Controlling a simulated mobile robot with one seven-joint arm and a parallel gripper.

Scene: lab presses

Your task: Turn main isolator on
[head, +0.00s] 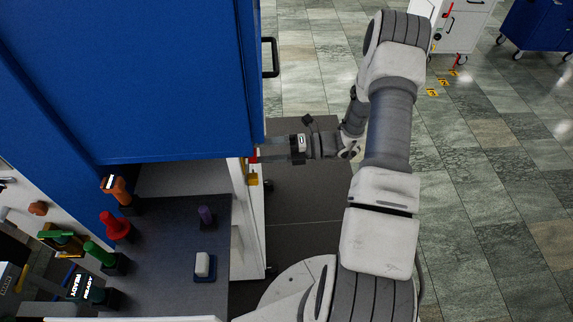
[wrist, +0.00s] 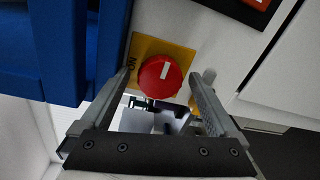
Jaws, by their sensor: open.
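The main isolator is a round red knob (wrist: 160,78) on a yellow plate (wrist: 180,52) fixed to a pale cabinet panel. A white line on the knob points up and slightly right in the wrist view. The letters "ON" stand sideways on the plate, left of the knob. My gripper (wrist: 161,75) is open, one finger on each side of the knob; I cannot tell whether either touches it. In the head view my gripper (head: 272,156) faces the cabinet's right side, at a small red part (head: 254,158).
A blue cabinet door (head: 170,75) with a black handle (head: 270,57) is above and left of my gripper. A dark shelf (head: 170,230) holds several coloured knobs and a white block (head: 202,265). A red-and-black part (wrist: 255,8) sits above the isolator.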

